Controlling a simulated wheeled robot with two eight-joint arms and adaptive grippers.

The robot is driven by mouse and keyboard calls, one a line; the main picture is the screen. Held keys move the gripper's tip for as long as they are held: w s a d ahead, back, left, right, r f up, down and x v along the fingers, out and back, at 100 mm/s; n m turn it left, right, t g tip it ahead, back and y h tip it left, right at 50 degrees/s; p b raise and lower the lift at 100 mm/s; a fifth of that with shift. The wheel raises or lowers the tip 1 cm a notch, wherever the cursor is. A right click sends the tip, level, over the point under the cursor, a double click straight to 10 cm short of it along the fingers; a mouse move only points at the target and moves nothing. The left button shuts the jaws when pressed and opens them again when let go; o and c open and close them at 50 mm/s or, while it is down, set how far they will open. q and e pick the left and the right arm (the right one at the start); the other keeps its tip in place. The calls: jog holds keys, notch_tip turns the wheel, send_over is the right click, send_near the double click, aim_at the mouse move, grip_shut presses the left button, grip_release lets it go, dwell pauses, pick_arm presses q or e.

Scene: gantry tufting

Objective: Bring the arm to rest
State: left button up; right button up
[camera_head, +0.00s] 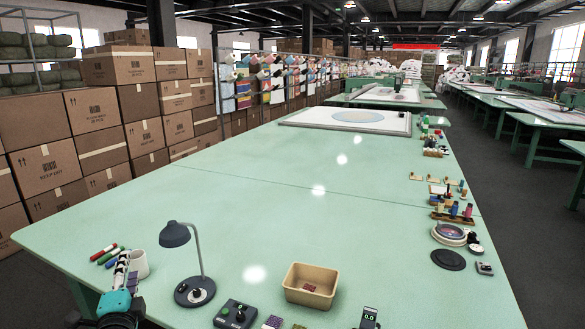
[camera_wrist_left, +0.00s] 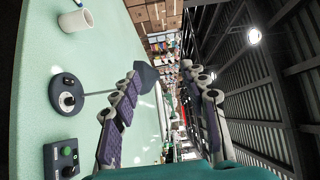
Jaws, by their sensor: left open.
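My left gripper (camera_head: 122,262) is at the lower left of the head view, over the near left corner of the green table (camera_head: 250,215). It appears just beside the white mug (camera_head: 139,265). In the left wrist view the two dark, padded fingers (camera_wrist_left: 160,78) stand apart with nothing between them. That view looks sideways along the table, and the mug (camera_wrist_left: 76,21) shows at its top left with a blue item in it. My right gripper is not in view.
Red and green markers (camera_head: 105,252) lie by the mug. A desk lamp (camera_head: 175,236), a control box (camera_head: 236,314) and a tan bin (camera_head: 310,286) stand along the near edge. Several small items line the right edge. The table's middle is clear. Stacked cartons (camera_head: 45,165) stand left.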

pick_arm(q)
jog(key=s+d+f+n+g+h, duration=0.6)
jog(key=s+d+f+n+g, duration=0.4)
jog(key=s+d+f, duration=0.9)
jog(key=d+n, duration=0.1)
jog(key=n, duration=0.2)
jog(key=shift+s, duration=0.3)
